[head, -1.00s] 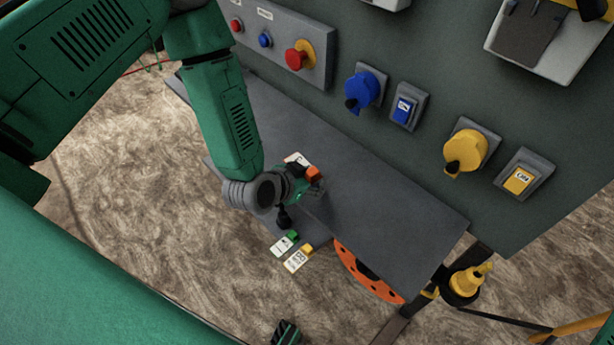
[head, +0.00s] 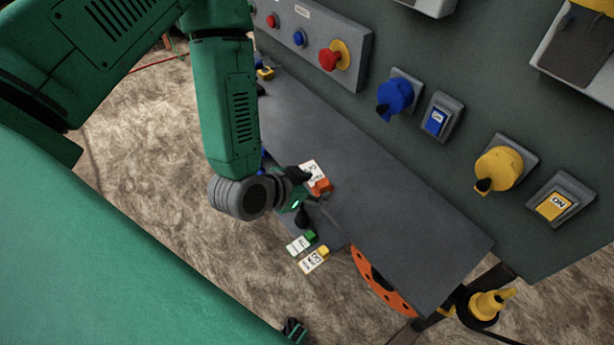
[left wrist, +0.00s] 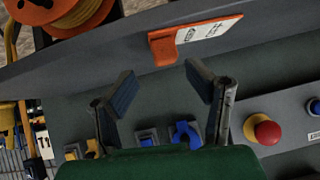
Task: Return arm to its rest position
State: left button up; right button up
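My left gripper (head: 303,203) is beside the front edge of the grey shelf, below the control panel. In the left wrist view its two fingers (left wrist: 163,88) stand wide apart with nothing between them. An orange tag with a white label (head: 319,186) lies on the shelf close to the gripper. It also shows in the left wrist view (left wrist: 165,45), beyond the fingertips and apart from them. Only a small dark ridged piece (head: 293,330), perhaps my right gripper, shows at the bottom edge of the head view; its state is hidden.
The grey shelf (head: 400,215) is mostly bare. Green (head: 310,236) and yellow (head: 322,251) tags lie by its front edge. The panel carries a red button (head: 331,59), a blue switch (head: 394,97) and a yellow switch (head: 498,168). An orange disc (head: 380,283) sits below the shelf.

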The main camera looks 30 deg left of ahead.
pick_arm(q)
jog(key=v, duration=0.4)
jog(key=shift+d+r, duration=0.3)
jog(key=shift+r, duration=0.2)
jog(key=s+a+f+n+g+y, duration=0.1)
jog(key=s+a+f+n+g, duration=0.1)
jog(key=s+f+g, duration=0.2)
jog(key=s+a+f+n+g+y, duration=0.1)
jog(key=s+a+f+g, duration=0.2)
jog(key=s, duration=1)
notch_tip(320, 180, down, 5)
jog(key=shift+a+r+n+g+y, duration=0.1)
jog(key=shift+a+n+g+y, duration=0.25)
jog(key=shift+g, duration=0.75)
jog(key=shift+w, duration=0.15)
